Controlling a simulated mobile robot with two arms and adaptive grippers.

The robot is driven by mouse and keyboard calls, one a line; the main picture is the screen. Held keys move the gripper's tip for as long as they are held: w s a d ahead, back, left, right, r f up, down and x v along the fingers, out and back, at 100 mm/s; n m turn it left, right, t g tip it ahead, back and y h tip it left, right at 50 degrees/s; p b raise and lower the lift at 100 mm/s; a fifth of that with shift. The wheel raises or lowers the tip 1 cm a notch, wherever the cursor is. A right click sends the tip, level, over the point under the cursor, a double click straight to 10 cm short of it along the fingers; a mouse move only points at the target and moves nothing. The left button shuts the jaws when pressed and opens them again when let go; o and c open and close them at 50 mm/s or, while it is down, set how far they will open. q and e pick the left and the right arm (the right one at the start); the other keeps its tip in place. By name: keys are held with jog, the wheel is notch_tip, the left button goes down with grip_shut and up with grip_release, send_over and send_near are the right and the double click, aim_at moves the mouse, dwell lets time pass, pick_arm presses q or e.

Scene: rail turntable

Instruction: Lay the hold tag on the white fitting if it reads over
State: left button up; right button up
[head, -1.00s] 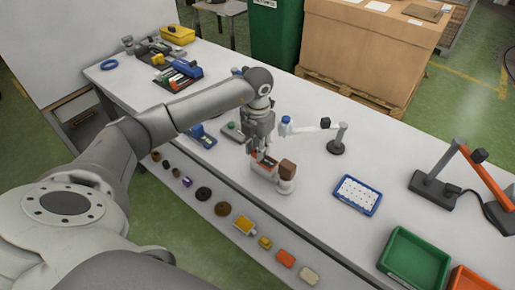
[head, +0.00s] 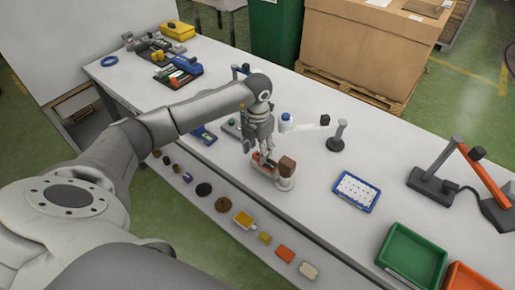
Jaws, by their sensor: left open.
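My left gripper (head: 259,151) is open and points down, just above a small white-based device (head: 286,184) with a brown block (head: 287,166) on it. A small orange-red piece (head: 264,160) shows on the device below the fingertips; I cannot tell whether the fingers touch it. A whitish piece (head: 309,271) lies at the near end of the row along the front ledge, perhaps the white fitting. I cannot make out a hold tag for certain, nor any reading. My right gripper is not in view.
A blue tray with white contents (head: 356,191), a small stand (head: 337,143) and a green bin (head: 410,256) are on the bench right of the gripper. Several parts, including an orange one (head: 285,254), line the front ledge.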

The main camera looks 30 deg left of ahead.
aim_at(257, 152)
pick_arm(q)
jog(key=shift+r, duration=0.3)
notch_tip(257, 152, up, 12)
jog(key=b, duration=0.3)
jog(key=shift+b, duration=0.3)
jog(key=shift+f, duration=0.15)
